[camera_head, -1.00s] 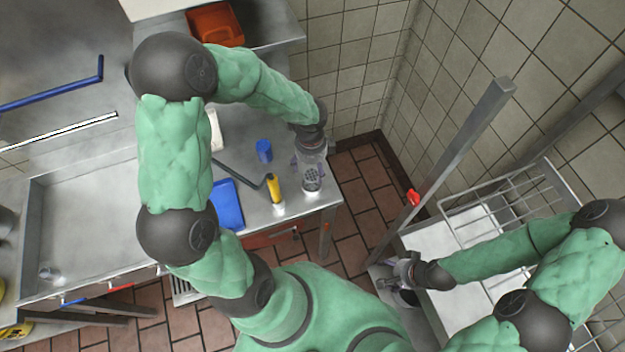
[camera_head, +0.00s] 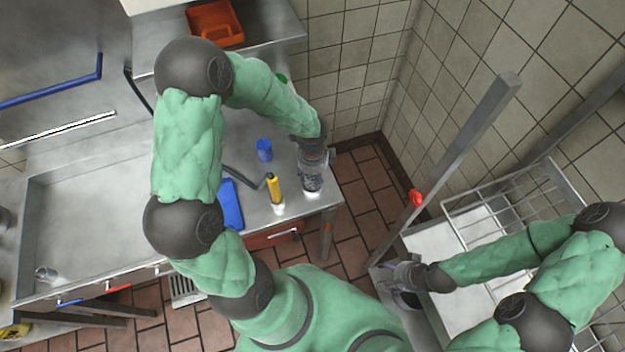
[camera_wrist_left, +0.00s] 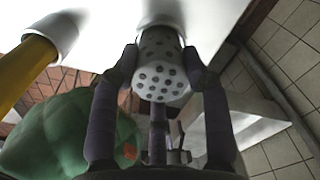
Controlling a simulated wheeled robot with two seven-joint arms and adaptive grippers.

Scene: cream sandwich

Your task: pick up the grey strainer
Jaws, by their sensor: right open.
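The grey strainer (camera_head: 312,184), a small cup-like piece with dark holes, is at the right end of the steel counter (camera_head: 297,223). In the left wrist view its perforated grey face (camera_wrist_left: 162,72) lies between the two fingers. My left gripper (camera_head: 312,169) is around the strainer, one finger on each side, with the fingertips close against it. The pictures do not show clearly whether the fingers press on it. The fingers partly hide it in the head view. My right gripper (camera_head: 398,275) is open at the lower right, beside the wire rack, away from the strainer.
A yellow-handled tool (camera_head: 273,187) stands just left of the strainer. A blue cup (camera_head: 264,150) and a blue tray (camera_head: 231,205) are further left. An orange bin (camera_head: 214,24) is on the back shelf. A wire rack (camera_head: 507,207) stands at right.

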